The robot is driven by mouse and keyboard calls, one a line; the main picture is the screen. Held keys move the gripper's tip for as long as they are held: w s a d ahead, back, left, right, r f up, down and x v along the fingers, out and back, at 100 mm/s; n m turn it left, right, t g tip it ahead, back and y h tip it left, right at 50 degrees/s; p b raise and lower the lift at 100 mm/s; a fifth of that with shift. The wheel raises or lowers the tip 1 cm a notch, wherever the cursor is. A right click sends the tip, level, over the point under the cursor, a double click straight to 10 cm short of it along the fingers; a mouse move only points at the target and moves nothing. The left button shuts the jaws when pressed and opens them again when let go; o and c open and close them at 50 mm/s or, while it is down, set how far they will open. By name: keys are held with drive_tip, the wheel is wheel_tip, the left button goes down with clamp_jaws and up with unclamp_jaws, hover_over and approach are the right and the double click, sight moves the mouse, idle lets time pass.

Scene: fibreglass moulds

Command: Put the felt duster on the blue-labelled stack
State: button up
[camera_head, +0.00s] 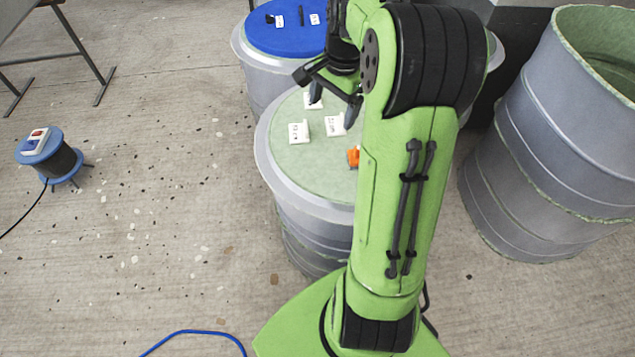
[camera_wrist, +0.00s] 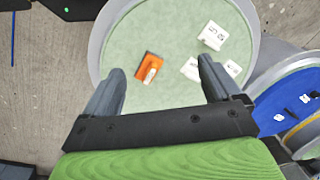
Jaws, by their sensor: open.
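An orange block with a pale handle, which looks like the felt duster (camera_wrist: 148,70), lies on the pale green top of a grey drum-shaped stack (camera_wrist: 118,45). In the head view the duster (camera_head: 353,157) shows only partly, beside my arm. My gripper (camera_head: 333,106) is open above that green top. In the wrist view my gripper (camera_wrist: 162,70) has its fingers apart, with the duster between their lines of sight and nothing held. A stack with a blue top (camera_head: 283,38) stands behind the green one; its blue top (camera_wrist: 272,95) is at the right in the wrist view.
White cards with dark marks (camera_head: 299,133) lie on the green top. Small black and white pieces (camera_head: 314,19) lie on the blue top. A large open grey drum (camera_head: 560,130) stands at right. A blue cable reel (camera_head: 48,155) is on the left floor, otherwise mostly clear.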

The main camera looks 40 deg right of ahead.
drive_tip(key=s+a+r+n+t+h, duration=0.1)
drive_tip(key=s+a+r+n, duration=0.25)
drive_tip(key=a, duration=0.25)
drive_tip(key=s+a+r+n+t, duration=0.1)
drive_tip(key=s+a+r+n, duration=0.25)
drive_tip(key=a, duration=0.25)
drive_tip(key=s+a+f+n+t, duration=0.1)
drive_tip(key=s+a+n, duration=0.2)
drive_tip(key=s, duration=0.3)
drive_tip(key=s+a+n+t, duration=0.1)
drive_tip(key=s+a+n, duration=0.3)
drive_tip(key=s+n, duration=0.1)
drive_tip(key=shift+s+f+n+y, duration=0.3)
drive_tip(key=shift+s+f, duration=0.05)
drive_tip(key=shift+s, duration=0.3)
